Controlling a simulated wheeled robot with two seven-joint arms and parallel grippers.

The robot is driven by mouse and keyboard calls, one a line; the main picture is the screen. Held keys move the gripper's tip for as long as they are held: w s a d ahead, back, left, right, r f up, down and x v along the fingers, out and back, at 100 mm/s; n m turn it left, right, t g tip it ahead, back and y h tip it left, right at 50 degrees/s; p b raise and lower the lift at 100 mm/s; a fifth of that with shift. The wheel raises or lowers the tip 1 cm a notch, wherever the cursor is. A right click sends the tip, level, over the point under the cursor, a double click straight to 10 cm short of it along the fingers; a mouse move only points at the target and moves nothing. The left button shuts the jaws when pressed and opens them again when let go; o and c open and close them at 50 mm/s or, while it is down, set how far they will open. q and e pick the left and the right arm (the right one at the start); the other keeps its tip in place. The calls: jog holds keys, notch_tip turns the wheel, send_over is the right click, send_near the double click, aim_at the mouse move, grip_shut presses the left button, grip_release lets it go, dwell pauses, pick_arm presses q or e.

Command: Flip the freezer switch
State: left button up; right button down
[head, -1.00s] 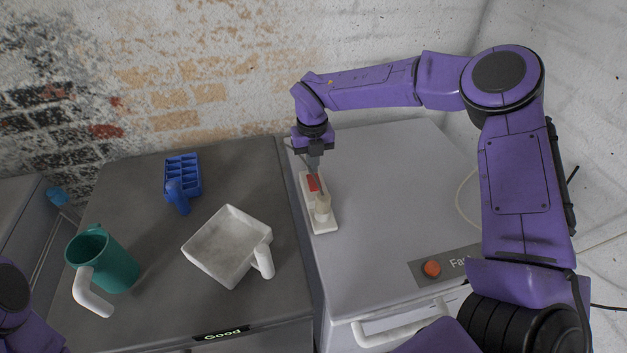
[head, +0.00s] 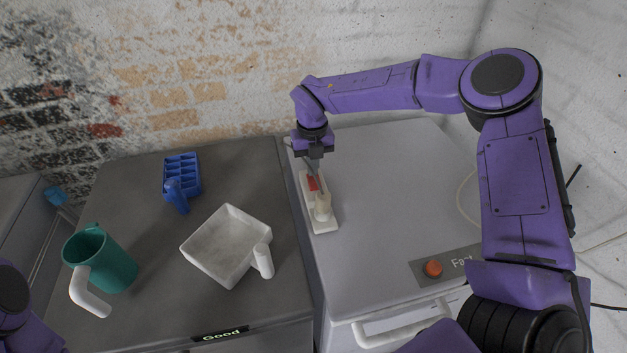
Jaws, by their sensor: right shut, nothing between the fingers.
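The freezer switch (head: 323,214) is a pale base plate with a cream knob-like part and a red patch (head: 312,184), lying on top of the light grey freezer (head: 385,190) near its left edge. My right gripper (head: 317,180) points down over the far part of the switch, its shut fingers beside the red patch. I cannot tell whether the fingertips touch it. The fingers hold nothing. My left arm shows only as a purple part at the lower left edge; its gripper is out of view.
On the dark grey top to the left stand a teal pitcher (head: 114,264) with a white handle, a white square pan (head: 222,243) and a blue ice tray (head: 182,172). An orange-red button (head: 432,268) sits at the freezer's front. The freezer top's middle is clear.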

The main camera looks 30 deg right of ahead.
jog(key=shift+f+b, duration=0.35)
jog(key=shift+f, duration=0.15)
jog(key=shift+r, duration=0.1)
jog(key=shift+r+p, duration=2.7)
jog(key=shift+r, duration=0.75)
